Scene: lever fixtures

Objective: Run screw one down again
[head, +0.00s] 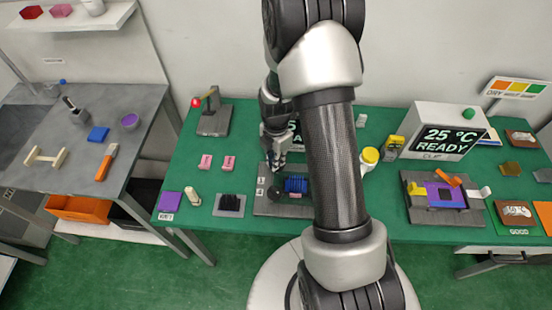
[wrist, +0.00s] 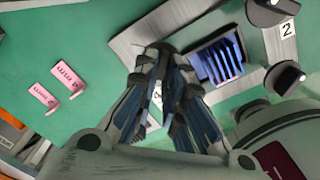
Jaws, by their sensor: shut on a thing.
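A grey fixture plate (head: 262,207) lies on the green table and holds a finned blue block (head: 296,185), which also shows in the wrist view (wrist: 220,62). My gripper (head: 275,163) points down at the plate's back left part. In the wrist view my gripper (wrist: 163,58) is shut on a dark round screw head (wrist: 160,46) beside the blue block. The fingers hide most of that screw and its label. Another dark screw (wrist: 270,11) stands near a label reading 2, and a further one (wrist: 286,77) is near it. A dark knob (head: 273,195) shows at the plate's front left.
Two pink labelled blocks (head: 205,161) (head: 228,163) lie left of the plate. A black finned piece (head: 230,204) is at its front left. A lever fixture (head: 213,120) stands at the back left. My arm hides the plate's right side. Clear green table lies around the pink blocks.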

